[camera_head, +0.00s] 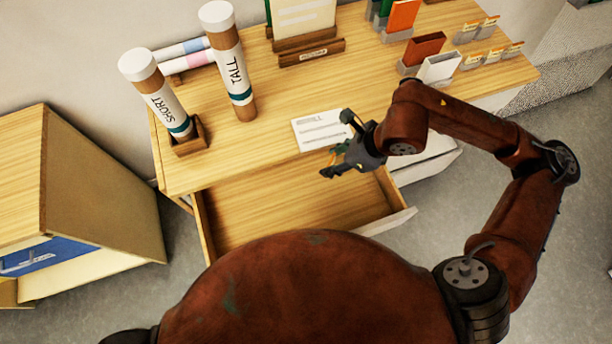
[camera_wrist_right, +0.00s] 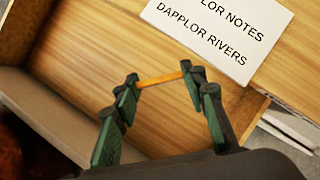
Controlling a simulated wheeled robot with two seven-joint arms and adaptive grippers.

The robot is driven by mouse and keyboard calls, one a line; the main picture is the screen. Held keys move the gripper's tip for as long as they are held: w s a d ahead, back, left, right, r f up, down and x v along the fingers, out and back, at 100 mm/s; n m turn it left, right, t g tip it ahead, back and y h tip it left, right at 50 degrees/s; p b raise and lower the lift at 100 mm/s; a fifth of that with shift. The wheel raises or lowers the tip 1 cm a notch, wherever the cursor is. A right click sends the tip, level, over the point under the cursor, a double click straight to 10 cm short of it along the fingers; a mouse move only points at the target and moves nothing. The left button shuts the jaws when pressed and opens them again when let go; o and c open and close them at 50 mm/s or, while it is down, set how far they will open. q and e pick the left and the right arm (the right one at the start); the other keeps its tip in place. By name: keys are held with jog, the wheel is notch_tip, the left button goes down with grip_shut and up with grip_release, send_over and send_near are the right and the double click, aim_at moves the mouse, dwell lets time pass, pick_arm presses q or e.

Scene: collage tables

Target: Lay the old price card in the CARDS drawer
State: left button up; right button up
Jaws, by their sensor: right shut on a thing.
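My right gripper (camera_head: 337,146) is shut on a thin orange card, seen nearly edge-on as a strip between the fingertips in the right wrist view (camera_wrist_right: 160,78). I take it for the old price card; its writing cannot be read. The gripper and card are above the open drawer (camera_head: 290,205), near the table's front edge. The drawer's wooden floor looks bare where I can see it; its label is not visible, and my body hides its near part. My left gripper is not in view.
A white printed card (camera_head: 322,130) lies on the table (camera_head: 285,95) just behind the gripper. SHORT (camera_head: 160,98) and TALL (camera_head: 231,65) tubes stand at left. Small card holders (camera_head: 480,58) stand at back right. A wooden cabinet (camera_head: 95,195) is at far left.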

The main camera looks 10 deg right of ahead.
notch_tip(320, 180, down, 10)
jog(key=shift+b, duration=1)
jog(key=shift+f, duration=0.3)
jog(key=w+a, duration=0.2)
jog(key=a, duration=0.1)
jog(key=shift+w+a+f+b, duration=0.1)
jog(key=shift+w+a+b, duration=0.1)
jog(key=shift+a+b, duration=0.15)
jog(key=shift+d+f, duration=0.1)
jog(key=shift+f, duration=0.5)
jog(key=shift+d, duration=0.1)
jog(key=o, duration=0.7)
jog(key=shift+o, duration=0.2)
